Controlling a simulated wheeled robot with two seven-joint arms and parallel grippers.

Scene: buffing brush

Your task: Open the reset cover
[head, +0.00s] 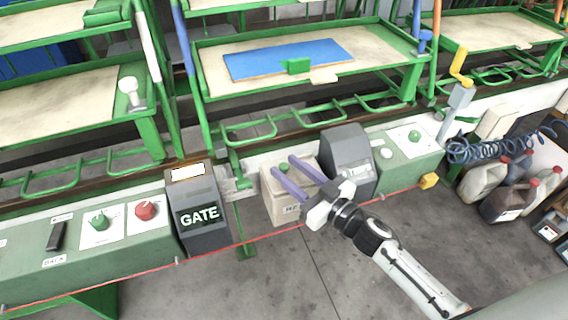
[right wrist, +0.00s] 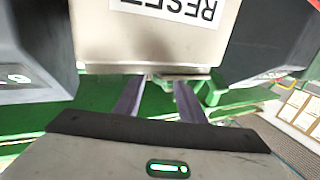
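The reset cover (head: 283,208) is a beige box on the green console, between the dark GATE box and another dark box. In the right wrist view the cover (right wrist: 145,45) fills the upper middle, its RESET label upside down. A thin lip (right wrist: 165,76) runs along its near edge there. My right gripper (head: 283,163) has two purple fingers, parallel and apart, reaching over the top of the cover. In the right wrist view the fingertips (right wrist: 160,85) end at the lip; I cannot tell whether they touch it. My left gripper is not in view.
The dark GATE box (head: 200,215) stands left of the cover, and a dark box (head: 347,158) stands close on its right. A red cord (head: 240,244) runs along the console front. Green racks with trays (head: 380,70) stand behind. Jugs (head: 505,195) are at right.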

